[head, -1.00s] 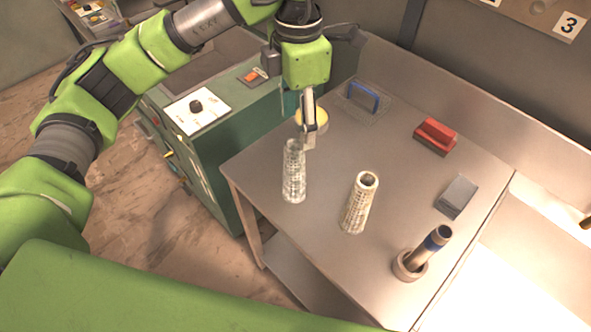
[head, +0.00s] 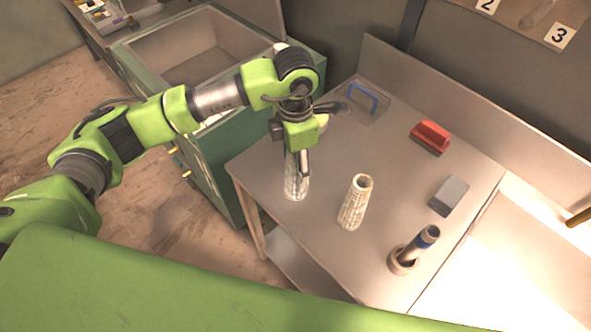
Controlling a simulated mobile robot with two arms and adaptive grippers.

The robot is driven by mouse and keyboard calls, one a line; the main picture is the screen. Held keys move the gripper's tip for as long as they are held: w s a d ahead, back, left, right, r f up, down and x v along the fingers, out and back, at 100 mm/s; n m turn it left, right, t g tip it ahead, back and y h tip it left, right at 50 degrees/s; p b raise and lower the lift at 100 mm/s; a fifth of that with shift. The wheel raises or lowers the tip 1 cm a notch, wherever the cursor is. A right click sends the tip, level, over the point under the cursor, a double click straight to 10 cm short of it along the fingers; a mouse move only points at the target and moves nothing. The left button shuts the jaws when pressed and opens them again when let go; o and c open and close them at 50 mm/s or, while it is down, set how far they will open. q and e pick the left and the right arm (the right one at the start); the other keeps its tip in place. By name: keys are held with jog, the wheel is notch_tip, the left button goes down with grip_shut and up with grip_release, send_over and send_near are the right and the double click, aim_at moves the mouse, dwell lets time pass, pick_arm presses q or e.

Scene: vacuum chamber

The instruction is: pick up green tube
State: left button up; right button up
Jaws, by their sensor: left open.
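A pale, see-through patterned tube (head: 295,189) stands upright on the metal table (head: 325,235). A cream patterned tube (head: 355,203) stands to its right. A dark metal tube with a blue band (head: 426,238) leans in a round holder (head: 401,262) near the front right. None of the tubes looks clearly green. My left gripper (head: 299,174) is open and points down at the pale tube, its fingers covering that tube's upper part. I cannot tell whether the fingers are around it or in front of it. My right gripper is not in view.
A blue handle (head: 363,97) on a clear plate, a red block (head: 430,137) and a grey block (head: 448,196) are on the table's back and right. A green cabinet with an open chamber (head: 205,50) stands at the left. A wall (head: 465,120) borders the table's back.

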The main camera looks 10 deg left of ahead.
pick_arm(q)
jog(key=shift+f, duration=0.15)
jog(key=c, duration=1.3)
